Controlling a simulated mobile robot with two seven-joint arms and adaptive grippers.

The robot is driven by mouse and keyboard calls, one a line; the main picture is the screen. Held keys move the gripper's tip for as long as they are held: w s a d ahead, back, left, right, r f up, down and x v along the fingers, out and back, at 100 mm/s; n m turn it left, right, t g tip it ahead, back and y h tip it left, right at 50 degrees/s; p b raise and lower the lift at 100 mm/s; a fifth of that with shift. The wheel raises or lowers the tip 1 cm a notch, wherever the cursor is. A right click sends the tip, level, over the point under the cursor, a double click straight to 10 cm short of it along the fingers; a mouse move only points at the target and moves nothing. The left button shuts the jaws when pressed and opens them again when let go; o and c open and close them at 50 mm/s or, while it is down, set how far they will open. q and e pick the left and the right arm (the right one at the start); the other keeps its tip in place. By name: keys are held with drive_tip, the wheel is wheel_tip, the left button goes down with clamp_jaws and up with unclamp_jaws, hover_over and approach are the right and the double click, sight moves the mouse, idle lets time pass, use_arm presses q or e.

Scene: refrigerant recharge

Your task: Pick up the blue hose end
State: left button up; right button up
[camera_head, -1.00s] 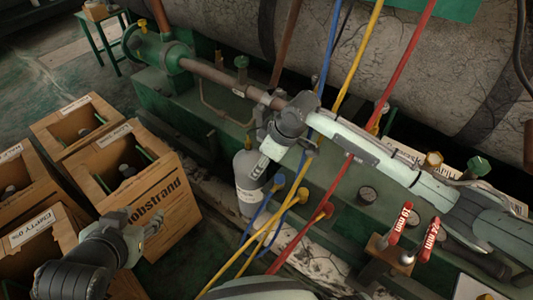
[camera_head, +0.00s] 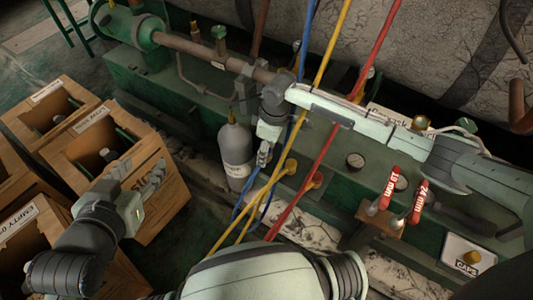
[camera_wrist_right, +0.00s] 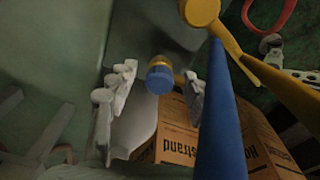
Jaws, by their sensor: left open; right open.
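The blue hose end (camera_wrist_right: 159,78), a round blue cap with a brass collar, shows in the right wrist view between the spread fingers of my right gripper (camera_wrist_right: 157,90). The fingers stand apart on both sides of it; I see no clear contact. In the head view my right gripper (camera_head: 264,154) points down over the hose ends, and the blue end is hidden behind it. The blue hose (camera_head: 302,50) runs down behind my right arm; it also shows large in the wrist view (camera_wrist_right: 221,125). My left gripper (camera_head: 152,180) is open and empty over the cardboard boxes.
Yellow (camera_head: 290,166) and red (camera_head: 314,181) hose ends sit close right of my right gripper. A grey cylinder (camera_head: 236,155) stands to its left. Open cardboard boxes (camera_head: 165,190) fill the left. Red-handled 19 mm and 24 mm tools (camera_head: 389,187) stand at right.

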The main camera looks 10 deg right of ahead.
drive_tip(key=shift+c, duration=0.6)
clamp_jaws()
drive_tip(key=shift+r, duration=0.1)
